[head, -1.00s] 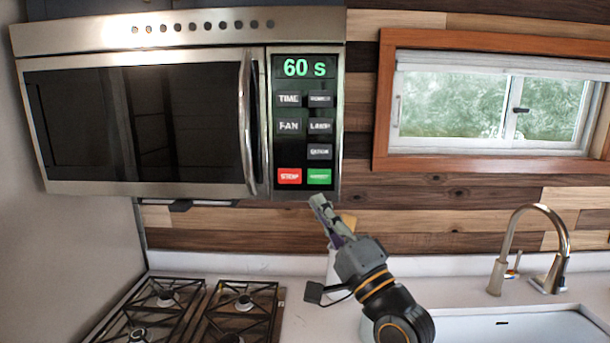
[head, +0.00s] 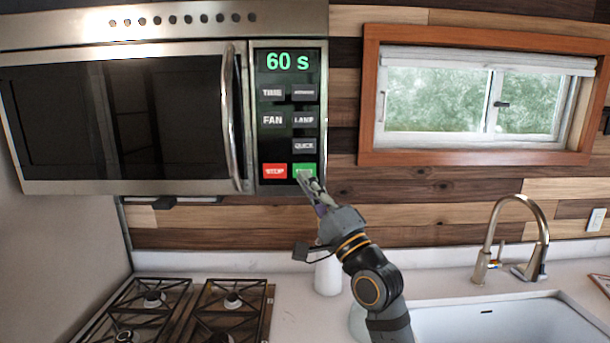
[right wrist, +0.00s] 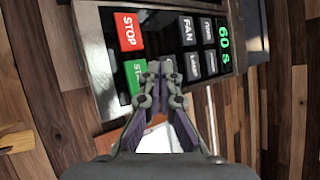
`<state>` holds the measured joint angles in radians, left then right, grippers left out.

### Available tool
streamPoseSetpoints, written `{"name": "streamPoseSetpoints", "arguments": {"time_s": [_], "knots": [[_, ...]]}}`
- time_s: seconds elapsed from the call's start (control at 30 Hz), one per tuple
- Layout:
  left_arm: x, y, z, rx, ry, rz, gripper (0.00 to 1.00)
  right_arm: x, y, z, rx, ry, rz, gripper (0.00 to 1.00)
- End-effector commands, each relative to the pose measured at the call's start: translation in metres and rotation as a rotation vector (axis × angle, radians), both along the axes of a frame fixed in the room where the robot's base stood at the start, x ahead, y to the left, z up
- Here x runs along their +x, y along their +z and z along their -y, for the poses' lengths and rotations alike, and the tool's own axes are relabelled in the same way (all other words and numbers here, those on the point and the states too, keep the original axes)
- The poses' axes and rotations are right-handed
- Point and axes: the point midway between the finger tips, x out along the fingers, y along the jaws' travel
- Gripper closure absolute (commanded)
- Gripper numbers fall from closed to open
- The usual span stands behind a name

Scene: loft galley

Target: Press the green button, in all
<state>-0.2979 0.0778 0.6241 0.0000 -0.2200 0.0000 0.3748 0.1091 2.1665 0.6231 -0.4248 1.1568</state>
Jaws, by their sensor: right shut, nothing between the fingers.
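The green button (head: 304,171) is at the lower right of the microwave's control panel (head: 287,120), to the right of the red STOP button (head: 275,171). The display above reads 60 s. My right gripper (head: 305,178) is shut and empty, its fingertips overlapping the lower part of the green button. In the right wrist view the green button (right wrist: 132,75) shows just left of the shut fingertips (right wrist: 162,68). I cannot tell whether the tips touch the panel. My left gripper is not in view.
The microwave (head: 130,115) hangs over a gas stove (head: 190,310). A white bottle (head: 328,275) stands on the counter behind my right arm. A tap (head: 515,235) and sink (head: 490,318) are at the right, below a window (head: 480,100).

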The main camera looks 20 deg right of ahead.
Motion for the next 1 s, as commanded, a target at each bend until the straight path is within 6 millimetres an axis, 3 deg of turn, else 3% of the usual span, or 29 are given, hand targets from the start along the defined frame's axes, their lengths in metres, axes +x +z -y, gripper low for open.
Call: {"name": "streamPoseSetpoints", "arguments": {"time_s": [0.3, 1.0], "knots": [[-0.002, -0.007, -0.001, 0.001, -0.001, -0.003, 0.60, 0.023, 0.000, 0.007, 0.000, 0.000, 0.000, 1.00], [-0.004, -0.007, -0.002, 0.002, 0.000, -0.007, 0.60, 0.024, 0.000, 0.007, -0.001, 0.001, -0.001, 1.00]]}}
